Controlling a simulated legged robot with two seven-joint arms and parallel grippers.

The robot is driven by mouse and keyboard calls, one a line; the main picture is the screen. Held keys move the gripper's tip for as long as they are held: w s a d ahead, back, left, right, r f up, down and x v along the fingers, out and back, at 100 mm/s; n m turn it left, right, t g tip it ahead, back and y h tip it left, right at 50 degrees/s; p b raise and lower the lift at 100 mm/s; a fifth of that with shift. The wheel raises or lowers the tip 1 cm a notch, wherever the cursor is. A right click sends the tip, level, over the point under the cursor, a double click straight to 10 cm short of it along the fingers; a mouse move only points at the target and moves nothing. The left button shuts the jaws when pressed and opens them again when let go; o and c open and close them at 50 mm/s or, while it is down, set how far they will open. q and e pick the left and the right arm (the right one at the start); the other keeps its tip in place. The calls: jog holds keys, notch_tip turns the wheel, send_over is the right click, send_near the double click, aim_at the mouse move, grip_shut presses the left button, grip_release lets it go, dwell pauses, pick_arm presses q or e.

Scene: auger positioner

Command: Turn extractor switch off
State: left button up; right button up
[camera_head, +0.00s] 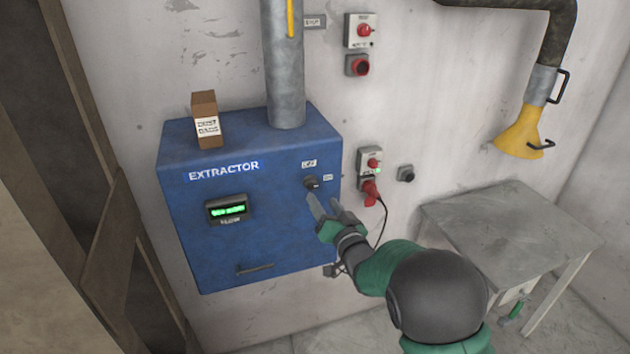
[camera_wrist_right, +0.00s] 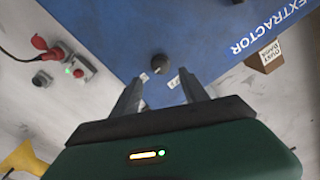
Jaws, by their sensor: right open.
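The blue extractor box (camera_head: 262,205) is fixed to the wall and carries the word EXTRACTOR and a small green-lit display (camera_head: 228,210). Its dark rotary switch (camera_head: 311,183) is at the upper right of the front face, with small white labels above and to the right. My right gripper (camera_head: 325,203) is open and empty, just below the switch in the head view. In the right wrist view the switch knob (camera_wrist_right: 159,63) shows ahead of and between the spread fingers (camera_wrist_right: 162,92), apart from them. My left gripper is not in view.
A red plug (camera_head: 370,192) with a black cable and a socket with a green light (camera_head: 370,161) are right of the box. A cardboard box (camera_head: 206,120) stands on top. A grey table (camera_head: 510,230) and a yellow hood (camera_head: 522,133) are at the right.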

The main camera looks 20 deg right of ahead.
aim_at(313, 187)
jog(key=w, duration=0.2)
jog(key=w+p, duration=0.1)
jog(key=w, duration=0.1)
jog(key=w+a+p, duration=0.1)
jog(key=w, duration=0.1)
jog(key=shift+w, duration=0.65)
jog(key=shift+d, duration=0.2)
jog(key=shift+c, duration=1.4)
grip_shut()
